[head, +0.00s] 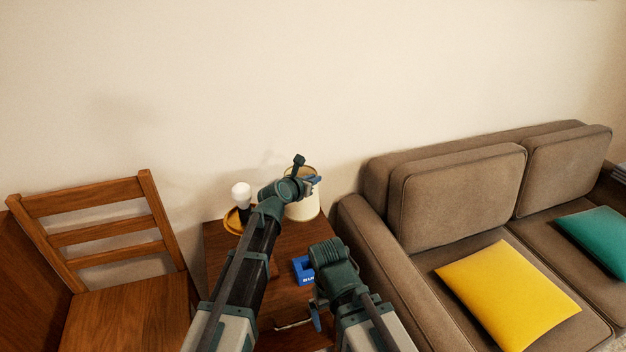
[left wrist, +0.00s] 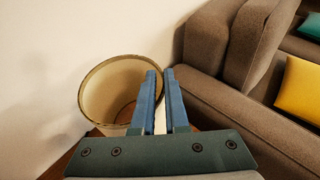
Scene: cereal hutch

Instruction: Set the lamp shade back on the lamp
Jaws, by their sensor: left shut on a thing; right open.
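The cream lamp shade (head: 302,209) is an open round drum over the back right of the wooden side table; I cannot tell whether it touches the tabletop. My left gripper (head: 314,181) is shut on its wall at the rim. In the left wrist view the blue fingers (left wrist: 160,78) pinch the right side of the shade (left wrist: 108,88), and its open top shows. The lamp, with a bare white bulb (head: 241,192) and a yellowish round base (head: 233,221), stands left of the shade, partly hidden by my left arm. My right gripper (head: 316,318) is open, low over the table's front.
A blue box (head: 302,270) with white lettering lies on the side table (head: 222,244). A wooden chair (head: 100,230) stands at left. A brown sofa (head: 460,195) with yellow (head: 508,297) and teal (head: 598,238) cushions is close at right. The wall is just behind the table.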

